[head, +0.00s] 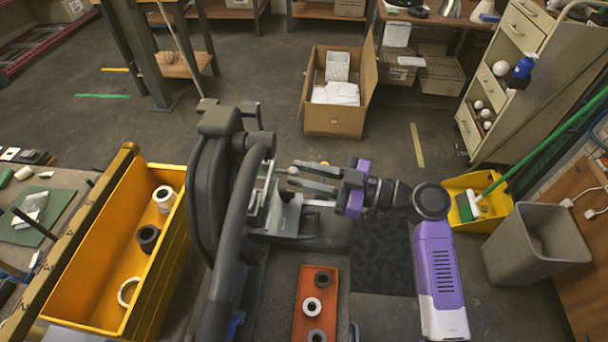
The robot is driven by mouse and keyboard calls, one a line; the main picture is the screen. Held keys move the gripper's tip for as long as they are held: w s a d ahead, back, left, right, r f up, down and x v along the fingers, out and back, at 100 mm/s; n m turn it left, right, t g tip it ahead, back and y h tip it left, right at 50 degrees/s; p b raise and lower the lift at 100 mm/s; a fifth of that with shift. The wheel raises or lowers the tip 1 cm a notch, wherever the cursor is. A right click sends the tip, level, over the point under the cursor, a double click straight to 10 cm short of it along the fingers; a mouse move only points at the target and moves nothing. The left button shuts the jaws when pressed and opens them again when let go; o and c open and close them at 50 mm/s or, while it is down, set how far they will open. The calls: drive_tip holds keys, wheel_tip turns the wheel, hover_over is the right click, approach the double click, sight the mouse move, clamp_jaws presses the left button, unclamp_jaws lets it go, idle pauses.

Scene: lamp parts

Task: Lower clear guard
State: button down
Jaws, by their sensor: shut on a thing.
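A dark machine with a large round housing (208,190) and a thick curved handle stands at the centre. A pale, partly see-through strip (266,186) at its right side looks like the clear guard; most of it is hidden. My gripper (292,178) reaches in from the right, its two grey fingers pointing left beside the strip. The fingers are shut on a small pale knob (293,171) at their tips. I cannot tell how the knob joins the guard.
An orange tray (306,278) with several rings lies in front of the machine. A yellow bin (95,270) with rolls and rings stands left. An open cardboard box (335,121) is on the floor behind. A grey waste bin (536,247) and a shelf cart (507,77) stand right.

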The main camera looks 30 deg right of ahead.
drive_tip(key=shift+f+b, duration=0.9)
drive_tip(key=shift+f, duration=0.3)
drive_tip(key=shift+s, duration=0.1)
drive_tip(key=c, duration=1.2)
unclamp_jaws()
drive_tip(key=shift+f, duration=0.1)
drive_tip(key=shift+d, duration=0.1)
drive_tip(key=b+v, duration=0.1)
drive_tip(key=v, duration=0.6)
drive_tip(key=shift+s+d, duration=0.2)
drive_tip(key=shift+s, duration=0.1)
